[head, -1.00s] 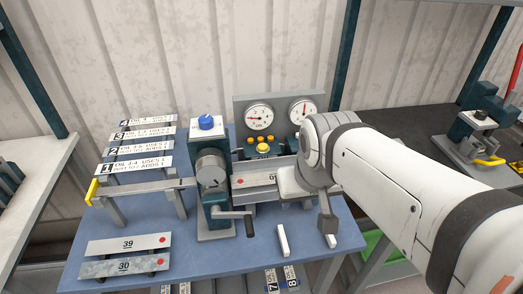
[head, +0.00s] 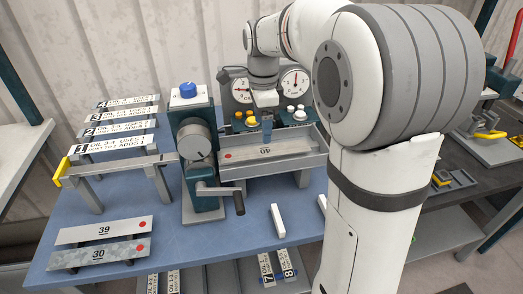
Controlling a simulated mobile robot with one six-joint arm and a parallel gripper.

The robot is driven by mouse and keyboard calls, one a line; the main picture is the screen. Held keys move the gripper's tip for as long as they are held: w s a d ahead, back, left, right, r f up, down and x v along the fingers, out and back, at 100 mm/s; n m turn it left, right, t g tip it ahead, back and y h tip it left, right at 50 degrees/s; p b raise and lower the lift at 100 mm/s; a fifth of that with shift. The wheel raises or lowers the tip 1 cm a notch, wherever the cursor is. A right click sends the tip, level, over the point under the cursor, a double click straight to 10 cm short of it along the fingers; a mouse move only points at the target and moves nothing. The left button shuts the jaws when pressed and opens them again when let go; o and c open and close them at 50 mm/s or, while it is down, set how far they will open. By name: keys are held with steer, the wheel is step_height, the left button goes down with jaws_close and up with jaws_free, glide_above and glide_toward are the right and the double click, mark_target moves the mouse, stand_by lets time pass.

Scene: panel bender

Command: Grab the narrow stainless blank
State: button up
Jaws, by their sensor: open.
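Two flat strips lie side by side on supports at the table's front left. The strip marked 39 (head: 80,234) is plain grey with a red dot at its right end. The strip marked 30 (head: 80,257) is mottled grey, also with a red dot. A third strip, marked 40 (head: 245,154), lies in the bender's front channel. I cannot tell from their looks which is the narrow stainless blank. My gripper (head: 266,125) is open and points down in front of the gauge panel, above and behind strip 40. Its fingertips are small and partly unclear against the buttons.
The bender's column with a blue knob (head: 188,90) and a crank handle (head: 222,192) stands left of the channel. A rack of numbered strips (head: 115,148) with a yellow end stop (head: 64,172) is at left. A white bar (head: 277,221) lies on the blue table (head: 190,250).

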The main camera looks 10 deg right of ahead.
mark_target(265, 151)
steer(key=f, duration=0.6)
steer(key=shift+d+f, duration=0.3)
steer(key=c, duration=1.1)
